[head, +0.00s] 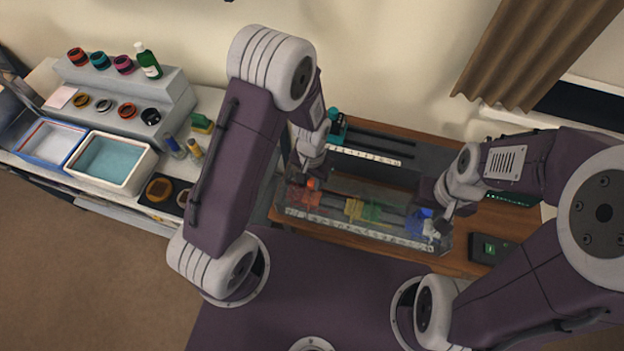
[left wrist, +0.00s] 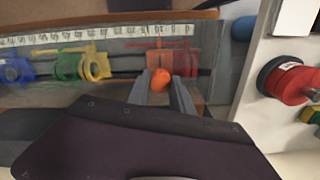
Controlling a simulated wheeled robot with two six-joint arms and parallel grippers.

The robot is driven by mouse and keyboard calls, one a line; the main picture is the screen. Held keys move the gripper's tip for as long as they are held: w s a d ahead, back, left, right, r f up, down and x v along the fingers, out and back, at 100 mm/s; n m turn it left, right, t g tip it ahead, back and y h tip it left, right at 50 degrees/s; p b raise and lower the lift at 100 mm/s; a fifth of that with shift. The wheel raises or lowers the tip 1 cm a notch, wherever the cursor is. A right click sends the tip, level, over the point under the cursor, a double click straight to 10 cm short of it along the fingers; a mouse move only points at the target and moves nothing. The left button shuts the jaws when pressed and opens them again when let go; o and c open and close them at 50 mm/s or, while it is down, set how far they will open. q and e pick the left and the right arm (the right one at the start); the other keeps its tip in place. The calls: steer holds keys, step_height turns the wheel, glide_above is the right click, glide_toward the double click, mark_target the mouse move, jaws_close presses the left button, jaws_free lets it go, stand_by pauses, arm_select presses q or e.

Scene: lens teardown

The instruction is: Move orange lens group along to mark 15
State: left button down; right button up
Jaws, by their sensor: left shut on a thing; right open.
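The orange lens group (left wrist: 157,60) is at the right end of the rail in the left wrist view, with its round orange knob between my left fingers. The knob also shows in the head view (head: 312,184), at the left end of the clear bench. My left gripper (left wrist: 161,88) is shut on that knob. A white scale strip (left wrist: 95,35) runs along the bench; its numbers are too small to read, so mark 15 cannot be picked out. My right gripper (head: 441,217) is open at the right end of the bench, close to the blue lens group (head: 416,224).
A red plate (left wrist: 193,65) stands right beside the orange group. Yellow (head: 353,208) and green (head: 373,212) groups sit mid-rail, with a gap between yellow and orange. A black device (head: 491,249) lies at right. Trays (head: 153,160) and a stepped lens stand (head: 185,88) are at left.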

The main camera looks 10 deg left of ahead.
arm_select(q)
steer(key=shift+r, duration=0.1)
steer(key=shift+d, duration=1.45)
steer(key=c, duration=1.1)
jaws_free()
steer(key=shift+s, duration=0.1)
step_height(320, 180, up, 9)
steer(key=shift+r, duration=0.1)
